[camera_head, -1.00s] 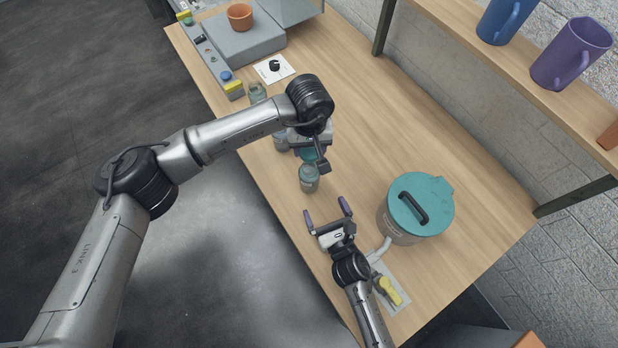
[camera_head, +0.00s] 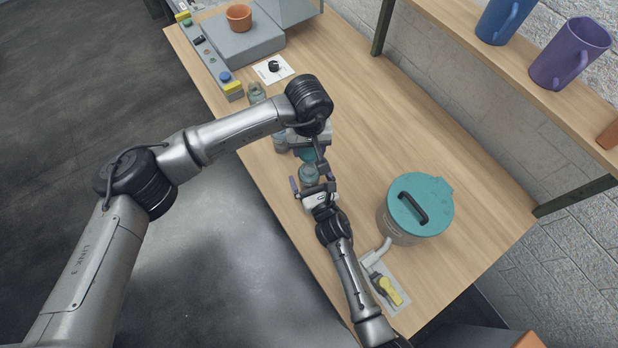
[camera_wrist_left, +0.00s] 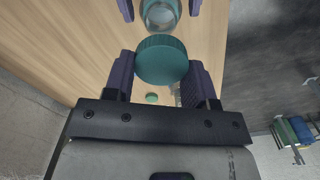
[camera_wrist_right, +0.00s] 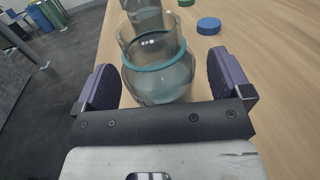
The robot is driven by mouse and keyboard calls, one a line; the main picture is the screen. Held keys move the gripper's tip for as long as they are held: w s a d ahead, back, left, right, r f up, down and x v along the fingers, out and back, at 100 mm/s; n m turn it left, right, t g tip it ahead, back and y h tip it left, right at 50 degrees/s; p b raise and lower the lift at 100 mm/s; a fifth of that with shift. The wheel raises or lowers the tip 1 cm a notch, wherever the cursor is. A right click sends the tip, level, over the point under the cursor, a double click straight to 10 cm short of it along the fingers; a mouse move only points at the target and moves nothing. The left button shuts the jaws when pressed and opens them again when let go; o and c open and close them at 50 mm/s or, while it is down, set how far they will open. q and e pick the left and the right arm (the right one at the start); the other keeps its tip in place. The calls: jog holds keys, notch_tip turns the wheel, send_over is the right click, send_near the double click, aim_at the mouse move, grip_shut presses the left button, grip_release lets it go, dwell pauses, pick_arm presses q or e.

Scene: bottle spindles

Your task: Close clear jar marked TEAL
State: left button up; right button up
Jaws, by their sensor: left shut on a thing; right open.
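The clear jar with a teal band (camera_wrist_right: 158,82) stands upright and uncapped on the table, between the fingers of my right gripper (camera_wrist_right: 165,78). That gripper is open, one finger on each side of the jar; a gap shows on the right. The jar also shows in the head view (camera_head: 309,177) and at the top of the left wrist view (camera_wrist_left: 161,14). My left gripper (camera_wrist_left: 161,72) is shut on a teal lid (camera_wrist_left: 162,60), holding it above the table and apart from the jar. In the head view the left wrist partly hides the lid.
Another clear jar (camera_wrist_right: 147,17) stands just behind this one. A blue cap (camera_wrist_right: 208,26) and a green cap (camera_wrist_right: 186,2) lie beyond. A large teal-lidded canister (camera_head: 410,225) stands to the right, near a yellow-handled valve (camera_head: 386,289). The table's middle is clear.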

aim_at(309, 165)
jog(key=shift+w+a, duration=0.25)
jog(key=shift+w, duration=0.3)
jog(key=shift+c, duration=0.2)
jog(key=c, duration=1.3)
pick_arm(q)
jog(key=shift+f, duration=2.5)
jog(key=shift+f, duration=0.1)
jog(key=shift+f, duration=0.8)
jog(key=shift+f, duration=0.55)
